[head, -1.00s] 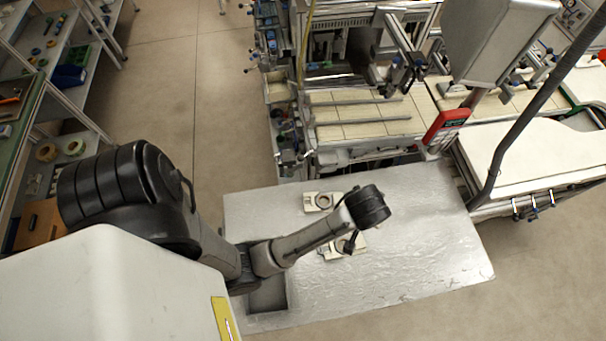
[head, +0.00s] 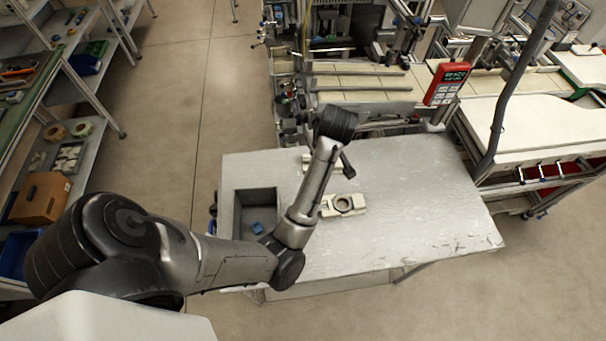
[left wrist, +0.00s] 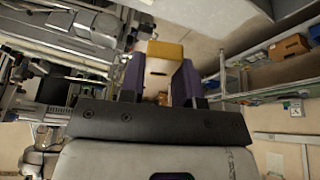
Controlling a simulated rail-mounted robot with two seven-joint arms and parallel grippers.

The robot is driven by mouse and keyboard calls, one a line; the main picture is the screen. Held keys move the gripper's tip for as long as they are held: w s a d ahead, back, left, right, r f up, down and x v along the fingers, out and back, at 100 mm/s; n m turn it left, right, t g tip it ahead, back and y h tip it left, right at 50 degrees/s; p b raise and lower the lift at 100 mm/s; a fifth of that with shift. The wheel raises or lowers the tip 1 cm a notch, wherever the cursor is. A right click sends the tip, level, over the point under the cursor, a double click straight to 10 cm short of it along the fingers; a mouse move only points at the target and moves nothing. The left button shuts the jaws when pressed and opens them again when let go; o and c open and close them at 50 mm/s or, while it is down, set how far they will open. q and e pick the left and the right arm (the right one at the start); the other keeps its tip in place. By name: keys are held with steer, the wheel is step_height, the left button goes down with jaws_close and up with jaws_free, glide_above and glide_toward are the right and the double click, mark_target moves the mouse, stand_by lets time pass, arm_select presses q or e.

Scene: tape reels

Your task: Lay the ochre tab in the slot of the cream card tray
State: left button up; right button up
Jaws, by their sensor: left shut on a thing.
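The ochre tab (left wrist: 165,50) shows in the left wrist view between the two purple fingers of my left gripper (left wrist: 159,74), which is shut on it. In the head view my left gripper (head: 347,164) is above the back part of the metal table, and the tab cannot be made out there. A cream tray (head: 329,208) with a round dark-rimmed recess lies on the table, below the gripper in the picture. A second cream piece (head: 306,160) lies farther back, mostly hidden by my arm. I cannot tell which holds the slot. My right gripper is not in view.
A grey open bin (head: 238,212) at the table's left holds a small blue piece (head: 257,228). The right half of the metal table (head: 425,205) is clear. A machine with a red handheld panel (head: 447,83) stands behind. Shelves (head: 88,140) stand at the left.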

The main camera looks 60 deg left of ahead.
arm_select(q)
steer(key=s+a+f+n+g+h+b, duration=0.15)
steer(key=s+a+f+n+b, duration=0.25)
steer(key=a+f+n+b, duration=0.5)
steer(key=s+a+f+n+g+h+b, duration=0.1)
steer(key=s+a+f+n+g+b, duration=0.35)
steer(key=b, duration=0.65)
steer(key=shift+n+t, duration=0.55)
steer(key=shift+t, duration=0.15)
steer(key=w+f+b, duration=0.1)
steer(key=w+f, duration=0.2)
steer(key=w, duration=0.1)
steer(key=w+a+f+b, duration=0.1)
steer(key=w+f, duration=0.1)
steer(key=w, duration=0.2)
steer(key=w+f+b, duration=0.1)
steer(key=w+f, duration=0.2)
steer(key=shift+w+a+f, duration=0.3)
steer(key=shift+w+a, duration=0.1)
steer(key=shift+f+b, duration=0.6)
steer(key=shift+f, duration=1.4)
steer(key=shift+f, duration=0.1)
steer(key=shift+f, duration=0.5)
